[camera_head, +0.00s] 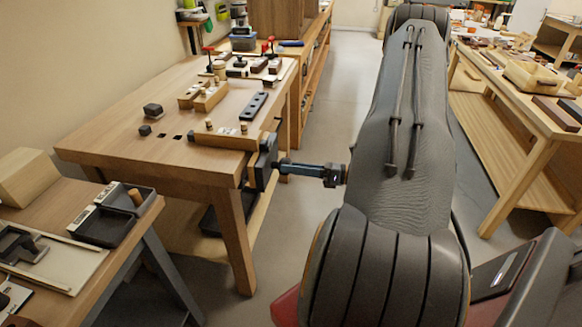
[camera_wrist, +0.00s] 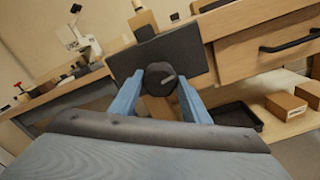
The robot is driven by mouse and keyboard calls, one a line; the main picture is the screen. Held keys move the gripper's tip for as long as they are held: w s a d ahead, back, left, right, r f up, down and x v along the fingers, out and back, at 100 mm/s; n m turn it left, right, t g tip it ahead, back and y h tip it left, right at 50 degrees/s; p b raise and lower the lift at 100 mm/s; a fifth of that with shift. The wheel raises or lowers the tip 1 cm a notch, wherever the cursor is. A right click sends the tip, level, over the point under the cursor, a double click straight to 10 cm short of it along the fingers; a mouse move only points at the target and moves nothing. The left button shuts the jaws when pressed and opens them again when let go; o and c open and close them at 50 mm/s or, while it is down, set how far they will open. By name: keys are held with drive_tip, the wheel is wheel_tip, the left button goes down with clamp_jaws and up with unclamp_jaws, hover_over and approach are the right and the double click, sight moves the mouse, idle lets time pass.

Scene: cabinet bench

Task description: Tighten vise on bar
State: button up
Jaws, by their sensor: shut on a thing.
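The vise (camera_head: 264,160) is a dark grey plate on the end of the wooden bench. In the wrist view its plate (camera_wrist: 190,50) faces me, with a round dark knob (camera_wrist: 160,77) in front. My gripper (camera_head: 284,167) comes in level from the right. In the wrist view the blue fingers of my gripper (camera_wrist: 160,90) are shut on the knob, one on each side. A dark bar with holes (camera_head: 254,106) lies on the bench top behind a wooden block (camera_head: 225,138) near the vise. Whether anything is clamped between the jaws is hidden.
The bench top (camera_head: 120,135) also holds small dark blocks (camera_head: 153,110) and wooden pieces with pegs (camera_head: 210,97). A second table with dark trays (camera_head: 102,226) stands at the front left. Open floor (camera_head: 335,100) lies right of the bench. A drawer handle (camera_wrist: 290,42) shows right of the vise.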

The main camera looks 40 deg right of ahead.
drive_tip(key=m+p, duration=0.1)
drive_tip(key=m, duration=0.3)
drive_tip(key=o, duration=0.9)
drive_tip(key=shift+v, duration=3.5)
